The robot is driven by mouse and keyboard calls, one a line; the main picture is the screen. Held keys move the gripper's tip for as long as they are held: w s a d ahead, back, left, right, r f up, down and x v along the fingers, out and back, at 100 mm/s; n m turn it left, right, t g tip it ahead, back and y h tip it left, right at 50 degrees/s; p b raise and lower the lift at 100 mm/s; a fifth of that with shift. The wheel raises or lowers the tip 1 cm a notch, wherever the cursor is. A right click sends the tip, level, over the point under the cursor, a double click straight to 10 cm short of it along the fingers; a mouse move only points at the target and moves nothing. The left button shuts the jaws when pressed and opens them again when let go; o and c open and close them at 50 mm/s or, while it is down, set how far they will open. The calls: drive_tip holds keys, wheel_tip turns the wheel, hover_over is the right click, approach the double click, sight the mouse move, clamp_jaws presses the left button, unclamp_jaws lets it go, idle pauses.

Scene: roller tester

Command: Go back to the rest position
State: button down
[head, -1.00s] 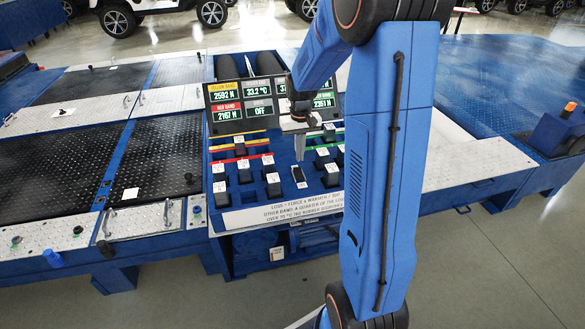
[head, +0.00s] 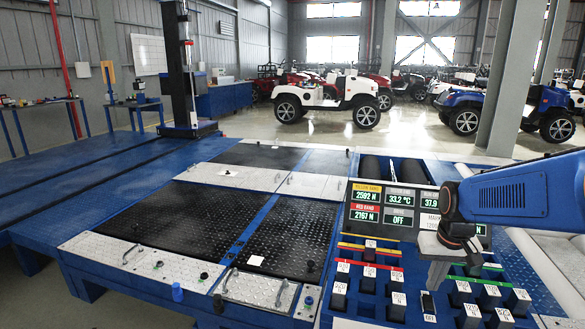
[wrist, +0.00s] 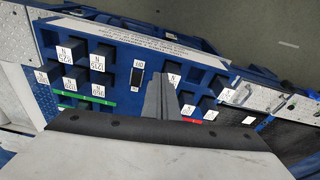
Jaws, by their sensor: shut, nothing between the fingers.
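My gripper (head: 436,286) is shut and empty, pointing down over the blue block tray (head: 352,318) in the head view. Its closed fingers also show in the wrist view (wrist: 160,84), beside a black switch (wrist: 137,75) with white labels. The switch also shows in the head view (head: 428,303), just below the fingertips. I cannot tell the exact gap between them.
Black blocks with white labels stand in the tray on both sides of the gripper, such as one at the left (head: 339,287) and one at the right (head: 490,297). The roller tester's dark plates (head: 285,240) lie left. A white vehicle (head: 325,98) stands far behind.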

drive_tip(key=s+a+r+n+t, duration=0.1)
drive_tip(key=s+a, duration=0.2)
drive_tip(key=s, duration=0.6)
drive_tip(key=s+a+r+t, duration=0.1)
drive_tip(key=s+a, duration=0.3)
drive_tip(key=s, duration=0.5)
drive_tip(key=shift+s+r+n+t, duration=0.4)
drive_tip(key=shift+r, duration=0.4)
